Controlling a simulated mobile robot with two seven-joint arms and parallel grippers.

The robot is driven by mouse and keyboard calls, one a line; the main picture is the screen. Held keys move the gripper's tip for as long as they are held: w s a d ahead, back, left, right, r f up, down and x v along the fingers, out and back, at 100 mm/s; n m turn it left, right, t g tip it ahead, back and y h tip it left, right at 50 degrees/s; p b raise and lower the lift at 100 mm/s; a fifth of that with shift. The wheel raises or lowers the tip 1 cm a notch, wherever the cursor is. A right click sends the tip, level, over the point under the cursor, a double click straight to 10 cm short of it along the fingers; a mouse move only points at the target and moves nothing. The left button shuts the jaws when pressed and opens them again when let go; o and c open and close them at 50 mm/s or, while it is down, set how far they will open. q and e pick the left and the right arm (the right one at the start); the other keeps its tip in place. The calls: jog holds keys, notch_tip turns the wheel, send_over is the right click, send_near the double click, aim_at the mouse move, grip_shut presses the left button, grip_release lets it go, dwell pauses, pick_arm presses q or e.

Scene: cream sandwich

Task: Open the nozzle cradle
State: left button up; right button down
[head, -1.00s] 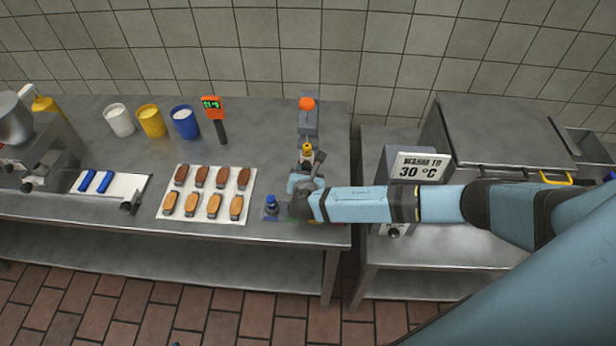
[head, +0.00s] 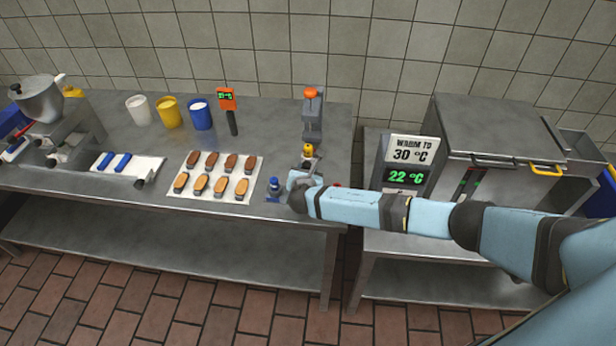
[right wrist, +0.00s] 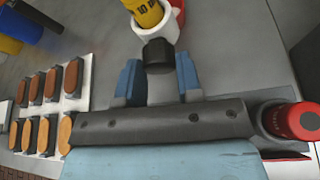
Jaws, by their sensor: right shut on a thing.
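I take this stand to be the nozzle cradle. In the right wrist view, a yellow lettered cylinder (right wrist: 147,12) sits in a white ring (right wrist: 157,32) above a black knob-like end (right wrist: 158,54). The blue fingers (right wrist: 158,82) stand either side of this black end and are shut on it. Whether the cradle is open is not clear. My left gripper is not in view.
A blue-topped piece (head: 274,188) stands left of the gripper, a red-capped one (right wrist: 300,120) right of it. A grey post with an orange top (head: 312,112) is behind. A tray of éclair-like pieces (head: 255,166) lies left. A warmer reading 22 °C (head: 406,178) stands right.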

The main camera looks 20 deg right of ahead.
jog(key=shift+w+d, duration=0.1)
jog(key=shift+w, duration=0.05)
jog(key=c, duration=0.8)
grip_release()
jog(key=b+v, duration=0.1)
jog(key=v, duration=1.3)
jog(key=shift+w, duration=0.1)
